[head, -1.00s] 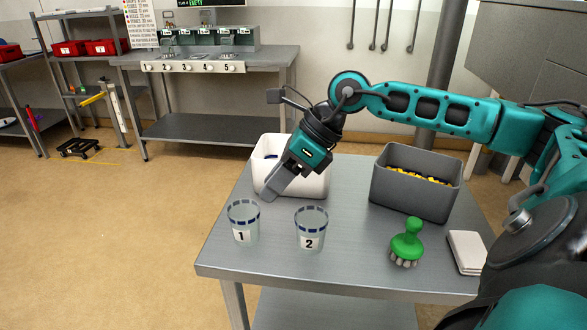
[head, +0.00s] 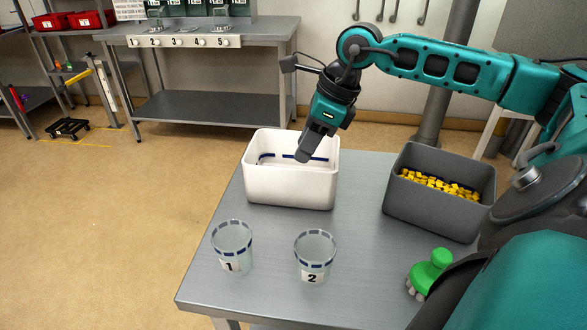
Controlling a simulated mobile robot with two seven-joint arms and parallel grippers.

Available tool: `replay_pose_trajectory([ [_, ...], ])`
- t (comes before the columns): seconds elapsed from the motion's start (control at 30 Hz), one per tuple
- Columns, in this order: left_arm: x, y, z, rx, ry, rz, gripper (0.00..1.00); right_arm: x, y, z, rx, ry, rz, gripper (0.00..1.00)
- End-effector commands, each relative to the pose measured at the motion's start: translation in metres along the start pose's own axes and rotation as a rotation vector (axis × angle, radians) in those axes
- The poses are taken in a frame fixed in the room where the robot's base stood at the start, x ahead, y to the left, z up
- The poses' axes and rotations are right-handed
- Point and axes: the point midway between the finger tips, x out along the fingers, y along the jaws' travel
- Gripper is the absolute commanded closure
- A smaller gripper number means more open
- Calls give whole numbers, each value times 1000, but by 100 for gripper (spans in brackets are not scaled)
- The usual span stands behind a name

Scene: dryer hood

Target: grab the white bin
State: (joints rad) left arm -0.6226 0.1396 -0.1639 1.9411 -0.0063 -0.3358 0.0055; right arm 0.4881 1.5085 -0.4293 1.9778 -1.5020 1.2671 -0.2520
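The white bin (head: 290,188) stands upright on the grey metal table at its far left part. A dark blue line runs along its inside wall, and what I see of its inside looks empty. My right gripper (head: 303,157) points down over the bin, its fingertips in front of the bin's opening. Its fingers look close together from this side, and I cannot tell whether they are apart or whether they touch the bin. My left gripper is out of view.
Glass 1 (head: 232,246) and glass 2 (head: 314,257) stand in front of the bin. A grey bin (head: 430,213) with yellow pieces (head: 440,185) stands to the right. A green brush (head: 430,270) lies near the front right, partly hidden by my body. Bare tabletop (head: 355,200) lies between the bins.

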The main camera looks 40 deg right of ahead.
Motion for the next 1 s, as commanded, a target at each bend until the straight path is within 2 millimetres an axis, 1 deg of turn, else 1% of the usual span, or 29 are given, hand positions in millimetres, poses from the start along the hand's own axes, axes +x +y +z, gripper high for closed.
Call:
replay_pose_trajectory([
  [0.03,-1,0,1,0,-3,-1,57,12,1,1,1,-2,7,65],
  [0.2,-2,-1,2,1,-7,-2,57,41,0,1,1,-2,3,65],
  [0.3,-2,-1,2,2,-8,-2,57,52,0,1,0,-1,2,65],
  [0.47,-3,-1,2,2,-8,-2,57,62,-1,2,1,-2,1,65],
  [0.7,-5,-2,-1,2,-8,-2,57,96,-4,4,2,-1,3,65],
  [0.83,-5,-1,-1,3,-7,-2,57,106,-4,4,0,-1,0,65],
  [1.0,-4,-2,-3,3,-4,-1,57,108,-4,3,0,-1,-1,65],
])
